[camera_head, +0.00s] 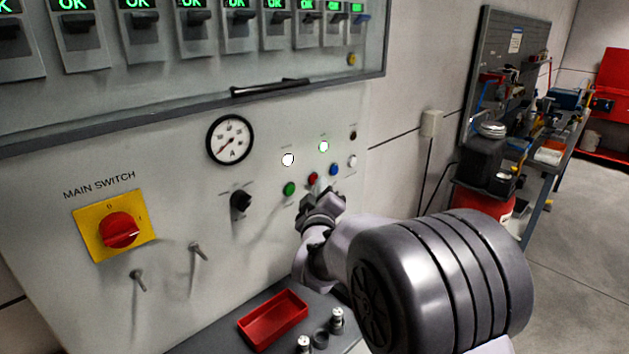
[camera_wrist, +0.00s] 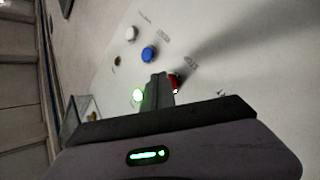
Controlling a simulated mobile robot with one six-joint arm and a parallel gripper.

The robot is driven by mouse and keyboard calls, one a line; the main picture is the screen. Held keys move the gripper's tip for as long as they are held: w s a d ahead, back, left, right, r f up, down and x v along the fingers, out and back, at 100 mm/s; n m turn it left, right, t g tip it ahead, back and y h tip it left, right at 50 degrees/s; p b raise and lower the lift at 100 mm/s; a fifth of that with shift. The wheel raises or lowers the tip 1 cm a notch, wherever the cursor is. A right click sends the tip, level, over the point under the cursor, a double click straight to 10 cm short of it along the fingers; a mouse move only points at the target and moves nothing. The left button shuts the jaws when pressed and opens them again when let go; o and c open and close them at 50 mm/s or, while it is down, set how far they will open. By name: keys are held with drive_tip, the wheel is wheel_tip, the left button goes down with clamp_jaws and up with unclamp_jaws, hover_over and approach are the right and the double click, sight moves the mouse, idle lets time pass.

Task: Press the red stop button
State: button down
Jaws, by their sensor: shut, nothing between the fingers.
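The red stop button (camera_head: 313,178) sits on the white control panel, between a green button (camera_head: 289,189) and a blue button (camera_head: 334,169). My gripper (camera_head: 316,190) is shut and empty, with its tips at or just in front of the red button. In the wrist view the closed fingers (camera_wrist: 158,82) partly cover the red button (camera_wrist: 174,82), which shows at their right edge. I cannot tell whether the tips touch it.
A black knob (camera_head: 241,202), a gauge (camera_head: 230,140) and a yellow main switch plate (camera_head: 87,222) are on the panel to the left. Two pegs stick out below. A red tray (camera_head: 273,318) lies on the shelf under the panel.

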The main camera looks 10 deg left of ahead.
drive_tip(key=shift+w+a, duration=0.15)
drive_tip(key=shift+a, duration=0.05)
idle(0.4)
drive_tip(key=shift+d, duration=0.15)
drive_tip(key=shift+s+d+b, duration=0.45)
drive_tip(key=shift+s+b, duration=0.05)
drive_tip(key=shift+b, duration=0.15)
drive_tip(key=shift+s+d+b, duration=0.75)
drive_tip(key=shift+s+d, duration=0.05)
drive_tip(key=shift+d, duration=0.2)
drive_tip(key=shift+s+d+b, duration=0.7)
drive_tip(key=shift+s+d, duration=0.05)
drive_tip(key=shift+d, duration=0.25)
